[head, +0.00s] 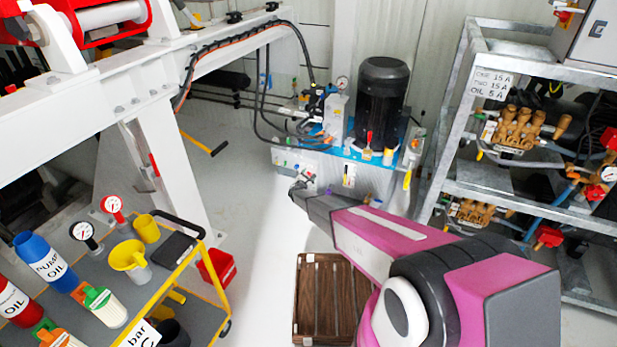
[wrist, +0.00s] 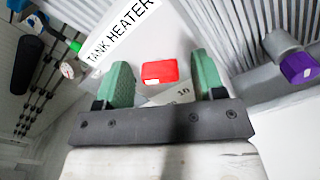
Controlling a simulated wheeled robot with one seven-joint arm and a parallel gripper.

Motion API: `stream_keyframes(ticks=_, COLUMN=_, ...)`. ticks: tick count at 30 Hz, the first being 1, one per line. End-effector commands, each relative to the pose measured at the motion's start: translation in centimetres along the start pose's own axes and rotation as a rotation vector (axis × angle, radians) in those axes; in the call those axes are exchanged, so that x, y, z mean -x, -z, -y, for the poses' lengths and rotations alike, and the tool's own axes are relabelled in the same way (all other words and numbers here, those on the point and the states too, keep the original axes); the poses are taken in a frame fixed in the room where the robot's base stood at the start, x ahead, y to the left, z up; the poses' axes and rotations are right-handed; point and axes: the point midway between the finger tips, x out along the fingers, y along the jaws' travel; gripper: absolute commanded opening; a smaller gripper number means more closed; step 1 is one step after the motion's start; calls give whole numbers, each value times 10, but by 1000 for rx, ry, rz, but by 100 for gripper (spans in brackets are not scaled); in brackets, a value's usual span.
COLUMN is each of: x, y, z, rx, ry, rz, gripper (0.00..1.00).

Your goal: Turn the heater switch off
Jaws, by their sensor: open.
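The heater switch is a small red block (wrist: 159,71) on a pale panel, just beyond my gripper in the wrist view. A white label (wrist: 122,32) reading "TANK HEATER" is above and left of it. My gripper (wrist: 165,78) is open, with one green finger on each side of the red switch in the picture. I cannot tell whether the fingers touch it. A white piece with small markings (wrist: 170,95) shows below the switch, partly hidden by the gripper. In the head view my gripper (head: 301,184) is at the front of the hydraulic unit; the switch cannot be made out there.
The unit carries a black motor (head: 381,95) on a blue-topped tank. A purple knob (wrist: 299,68) is to the right in the wrist view. A metal rack (head: 451,150) stands right, a yellow cart (head: 197,267) left, and a brown crate (head: 299,300) on the floor below my arm.

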Motion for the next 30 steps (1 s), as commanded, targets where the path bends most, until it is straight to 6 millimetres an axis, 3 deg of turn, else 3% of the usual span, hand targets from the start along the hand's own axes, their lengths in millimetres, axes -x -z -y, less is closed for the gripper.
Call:
stream_keyframes(ticks=5, x=0, y=0, z=0, rx=0, ry=0, rz=0, gripper=60)
stream_keyframes(ticks=9, x=1, y=0, z=0, rx=0, ry=0, rz=0, gripper=14)
stream_keyframes(ticks=20, x=1, y=0, z=0, rx=-32, ry=1, rz=0, gripper=14)
stream_keyframes(ticks=30, x=1, y=0, z=0, rx=-244, ry=1, rz=0, gripper=14)
